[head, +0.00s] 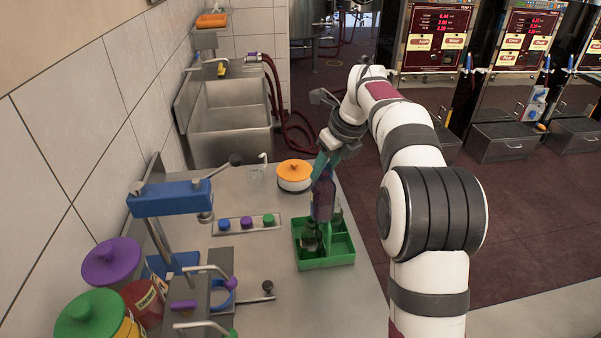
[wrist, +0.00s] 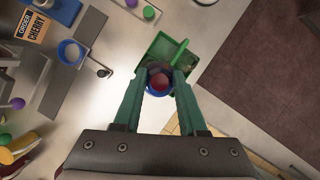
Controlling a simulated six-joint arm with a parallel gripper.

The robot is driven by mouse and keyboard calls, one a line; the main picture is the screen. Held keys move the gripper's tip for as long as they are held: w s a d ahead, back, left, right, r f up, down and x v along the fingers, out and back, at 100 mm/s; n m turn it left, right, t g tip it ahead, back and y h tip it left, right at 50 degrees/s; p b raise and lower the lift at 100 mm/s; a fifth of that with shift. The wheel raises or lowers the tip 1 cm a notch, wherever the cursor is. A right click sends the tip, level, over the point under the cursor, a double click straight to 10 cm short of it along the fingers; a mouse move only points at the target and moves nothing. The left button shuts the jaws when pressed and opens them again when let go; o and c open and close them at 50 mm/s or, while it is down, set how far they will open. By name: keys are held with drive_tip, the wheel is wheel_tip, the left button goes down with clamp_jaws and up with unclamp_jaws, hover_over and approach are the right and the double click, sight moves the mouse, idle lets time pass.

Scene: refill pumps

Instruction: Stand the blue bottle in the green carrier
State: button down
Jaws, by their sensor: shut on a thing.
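The blue bottle (head: 322,199) is dark blue and stands roughly upright in my gripper (head: 327,160), whose teal fingers are shut around its upper part. In the wrist view my gripper (wrist: 160,78) has the bottle (wrist: 158,82) between its fingertips, seen from above with a reddish top. The green carrier (head: 330,262) sits on the steel counter directly below the bottle. The bottle's lower end overlaps the carrier's back part; I cannot tell whether its base is inside a compartment. The carrier (wrist: 150,62) also shows just beyond the fingertips in the wrist view.
Dark green bottles (head: 310,238) stand in the carrier, close to the held bottle. A white pot with an orange lid (head: 294,175) is behind left. A strip with coloured knobs (head: 246,224) lies left, near a blue-topped press (head: 170,198). Counter in front is clear.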

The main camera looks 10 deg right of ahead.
drive_tip(key=w+d+f+m, duration=0.1)
drive_tip(key=w+d+m, duration=0.1)
drive_tip(key=d, duration=0.4)
wheel_tip(320, 180, down, 9)
drive_tip(key=s+n, duration=0.2)
drive_tip(key=shift+a+f, duration=0.15)
drive_tip(key=shift+a, duration=0.3)
idle(0.5)
drive_tip(key=shift+f, duration=1.35)
